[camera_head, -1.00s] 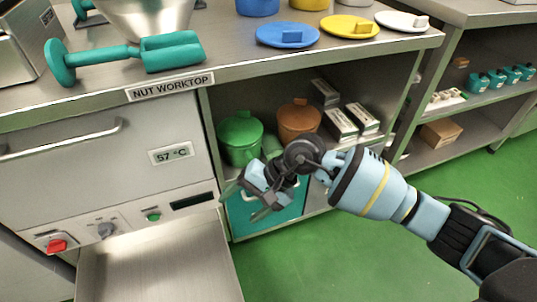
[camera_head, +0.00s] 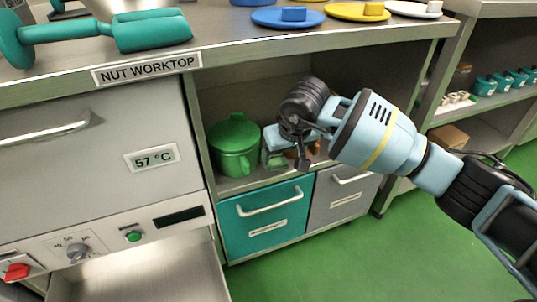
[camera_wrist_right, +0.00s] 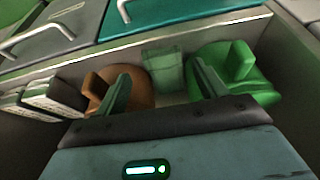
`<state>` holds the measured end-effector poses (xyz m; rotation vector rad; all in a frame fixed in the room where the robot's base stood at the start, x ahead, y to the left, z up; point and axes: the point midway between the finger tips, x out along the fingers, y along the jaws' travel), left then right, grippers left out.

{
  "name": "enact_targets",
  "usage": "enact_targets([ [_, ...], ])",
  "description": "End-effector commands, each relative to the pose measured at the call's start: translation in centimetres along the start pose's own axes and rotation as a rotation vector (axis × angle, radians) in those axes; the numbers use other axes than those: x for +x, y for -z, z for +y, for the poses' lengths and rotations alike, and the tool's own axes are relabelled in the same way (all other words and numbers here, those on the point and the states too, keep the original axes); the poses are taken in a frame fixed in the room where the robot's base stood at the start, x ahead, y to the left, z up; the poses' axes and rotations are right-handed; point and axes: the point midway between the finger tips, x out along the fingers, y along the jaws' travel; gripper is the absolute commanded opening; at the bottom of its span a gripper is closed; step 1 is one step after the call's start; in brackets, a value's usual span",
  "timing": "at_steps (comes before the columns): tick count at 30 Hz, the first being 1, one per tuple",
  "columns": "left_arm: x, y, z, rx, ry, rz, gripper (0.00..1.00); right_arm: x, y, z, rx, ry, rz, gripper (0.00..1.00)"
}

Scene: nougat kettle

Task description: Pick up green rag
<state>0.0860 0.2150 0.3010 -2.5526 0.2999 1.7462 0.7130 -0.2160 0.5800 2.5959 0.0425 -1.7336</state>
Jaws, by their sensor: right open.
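A green cloth-like piece, which looks like the green rag (camera_wrist_right: 163,72), lies in the shelf bay between the brown pot (camera_wrist_right: 135,88) and the green pot (camera_wrist_right: 262,90) in the right wrist view. My right gripper (camera_wrist_right: 162,80) is open and empty, its two fingers pointing into the bay with the rag in the gap between them, beyond the tips. In the head view my right gripper (camera_head: 280,150) is in the bay, right of the green pot (camera_head: 234,145). It hides most of the brown pot and I cannot make out the rag clearly there. My left gripper is not in view.
The worktop (camera_head: 225,62) overhangs the bay, with a teal drawer (camera_head: 265,217) and a grey drawer (camera_head: 342,193) below. White boxes (camera_wrist_right: 52,97) stand beside the brown pot. A metal upright (camera_head: 207,150) bounds the bay on the left. The green floor in front is clear.

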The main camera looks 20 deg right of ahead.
Motion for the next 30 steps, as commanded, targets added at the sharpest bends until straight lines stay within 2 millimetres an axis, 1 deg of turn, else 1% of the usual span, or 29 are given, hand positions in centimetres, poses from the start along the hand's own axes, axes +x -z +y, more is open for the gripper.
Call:
enact_targets([
  [1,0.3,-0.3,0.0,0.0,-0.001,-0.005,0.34,0.7,-0.1,0.0,0.001,0.001,-0.002,0.71],
  [5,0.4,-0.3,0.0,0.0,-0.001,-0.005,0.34,0.7,0.0,0.0,0.0,0.001,0.0,0.71],
  [7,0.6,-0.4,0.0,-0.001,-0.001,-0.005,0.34,1.1,0.1,-0.1,0.0,0.001,0.0,0.71],
  [15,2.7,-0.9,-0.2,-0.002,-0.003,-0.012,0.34,4.9,0.6,-0.3,0.002,0.002,-0.005,0.71],
  [18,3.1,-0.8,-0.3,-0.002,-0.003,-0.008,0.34,5.7,0.7,-0.3,0.0,0.001,-0.003,0.71],
  [27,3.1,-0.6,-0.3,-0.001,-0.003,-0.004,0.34,5.8,0.8,-0.3,0.0,0.001,0.0,0.71],
  [30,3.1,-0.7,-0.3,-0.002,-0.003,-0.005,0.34,5.8,0.8,-0.3,0.0,0.001,0.0,0.58],
])
